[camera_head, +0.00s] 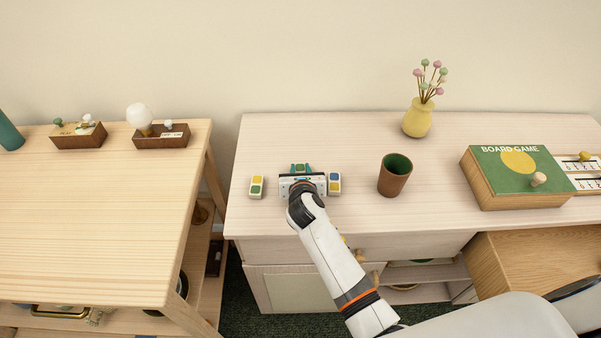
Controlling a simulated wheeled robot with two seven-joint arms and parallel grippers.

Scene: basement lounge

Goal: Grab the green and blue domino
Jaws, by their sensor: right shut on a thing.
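My right gripper (300,168) reaches onto the light wooden cabinet top from the front and is shut on a domino. The gripper hides most of this domino; only a little green shows at the fingertips, and I cannot see any blue on it. A white domino with a yellow and a green half (257,187) stands to the left of the gripper, apart from it. A domino with a yellow and a blue half (335,184) is close to the gripper's right side; I cannot tell whether they touch. My left gripper is out of view.
A brown cup with a green inside (395,175) stands right of the dominoes. A yellow vase with flowers (418,118) is behind it, and a board game box (515,176) is further right. A wooden table (90,215) stands left across a gap.

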